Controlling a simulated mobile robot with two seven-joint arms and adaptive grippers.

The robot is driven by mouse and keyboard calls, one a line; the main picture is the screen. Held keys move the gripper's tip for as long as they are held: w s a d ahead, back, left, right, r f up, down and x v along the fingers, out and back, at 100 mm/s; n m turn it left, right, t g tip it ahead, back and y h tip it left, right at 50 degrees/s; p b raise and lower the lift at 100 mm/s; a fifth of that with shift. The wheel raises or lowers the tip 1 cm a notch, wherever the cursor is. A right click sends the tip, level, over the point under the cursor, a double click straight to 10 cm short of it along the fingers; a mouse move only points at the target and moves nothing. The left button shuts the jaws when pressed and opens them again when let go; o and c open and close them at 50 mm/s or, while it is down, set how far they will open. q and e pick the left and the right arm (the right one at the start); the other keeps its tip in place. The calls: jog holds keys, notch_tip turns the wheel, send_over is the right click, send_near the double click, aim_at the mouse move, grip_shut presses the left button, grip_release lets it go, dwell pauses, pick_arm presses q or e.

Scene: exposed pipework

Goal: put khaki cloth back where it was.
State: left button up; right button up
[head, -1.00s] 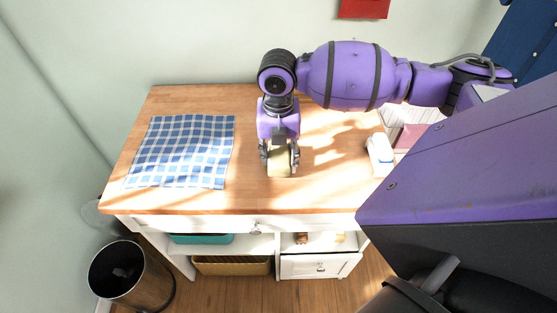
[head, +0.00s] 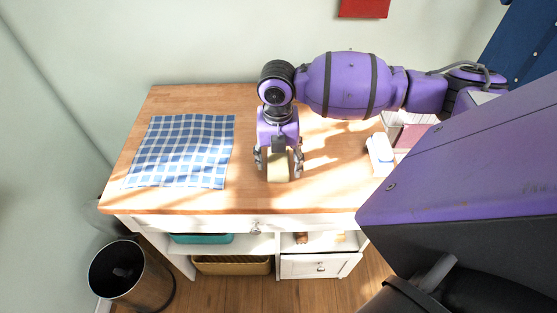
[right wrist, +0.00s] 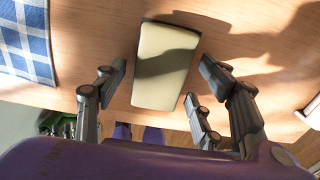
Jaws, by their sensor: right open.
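The khaki cloth (head: 278,166) is a small folded pale yellow-beige block lying on the wooden tabletop. In the right wrist view the khaki cloth (right wrist: 163,66) lies flat, with a shadow across its middle. In the right wrist view the fingers of my right gripper (right wrist: 160,85) stand apart from the cloth on both sides. My left gripper is not in view.
A blue checked cloth (head: 182,152) lies on the left of the wooden table (head: 250,197). A white and blue item (head: 380,155) is at the right. Below are a teal bin (head: 201,239), a basket (head: 232,265) and a drawer (head: 318,267). A dark trash can (head: 131,275) stands at the left.

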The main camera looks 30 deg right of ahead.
aim_at(277, 162)
notch_tip(277, 162, up, 12)
dwell(0.4)
jog(key=shift+w+a, duration=0.1)
jog(key=shift+a, duration=0.05)
